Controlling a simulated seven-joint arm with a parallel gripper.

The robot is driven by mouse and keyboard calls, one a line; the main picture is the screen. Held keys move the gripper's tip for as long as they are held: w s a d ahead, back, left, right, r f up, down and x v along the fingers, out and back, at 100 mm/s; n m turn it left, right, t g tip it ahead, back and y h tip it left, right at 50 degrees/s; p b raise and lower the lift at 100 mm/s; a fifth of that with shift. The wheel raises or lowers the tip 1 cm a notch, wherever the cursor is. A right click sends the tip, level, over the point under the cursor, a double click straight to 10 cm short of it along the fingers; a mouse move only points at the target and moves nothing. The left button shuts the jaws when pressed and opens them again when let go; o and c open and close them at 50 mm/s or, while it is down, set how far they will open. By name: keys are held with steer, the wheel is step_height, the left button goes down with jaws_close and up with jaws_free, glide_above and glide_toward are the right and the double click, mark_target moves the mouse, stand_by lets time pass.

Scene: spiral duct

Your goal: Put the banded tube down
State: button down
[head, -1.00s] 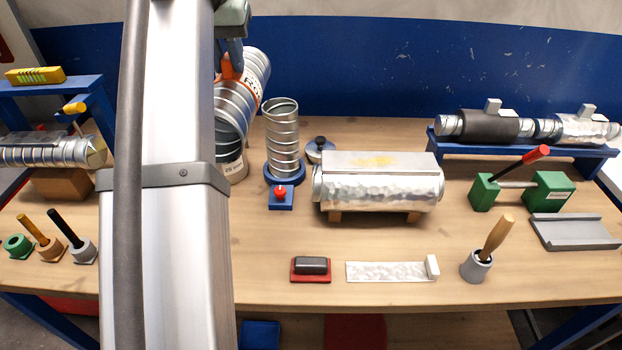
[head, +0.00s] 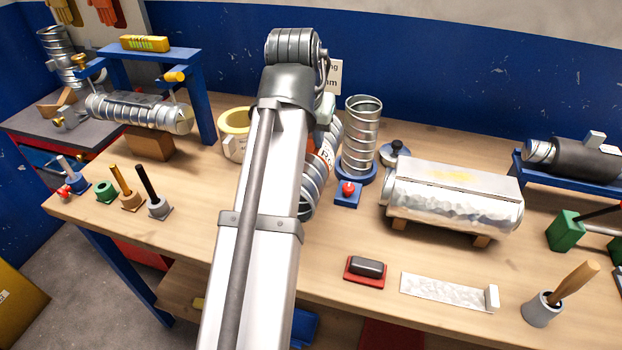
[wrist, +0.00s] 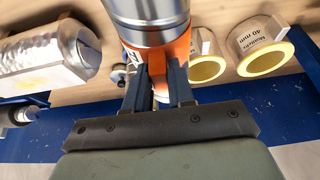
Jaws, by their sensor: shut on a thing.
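The banded tube (head: 318,180), a ribbed silver duct with an orange band and a printed label, shows tilted beside my arm in the head view, partly hidden behind it. In the wrist view the tube (wrist: 148,18) runs up out of the picture, and its orange band (wrist: 182,48) is at the fingers. My gripper (wrist: 160,88) is shut on the tube at this banded end. In the head view my arm hides most of the gripper. I cannot tell whether the tube's lower end touches the table.
A bare ribbed duct (head: 361,135) stands upright in a blue base just right of the tube. A foil-wrapped cylinder (head: 450,205) lies on wooden feet further right. A yellow-ended roll (head: 232,145) stands left of my arm. The front bench (head: 330,250) has clear wood.

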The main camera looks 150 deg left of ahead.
step_height(320, 180, down, 12)
steer(key=shift+f, duration=0.1)
stand_by(0.5)
steer(key=c, duration=1)
jaws_free()
steer(key=shift+o, duration=0.2)
steer(key=v, duration=1.2)
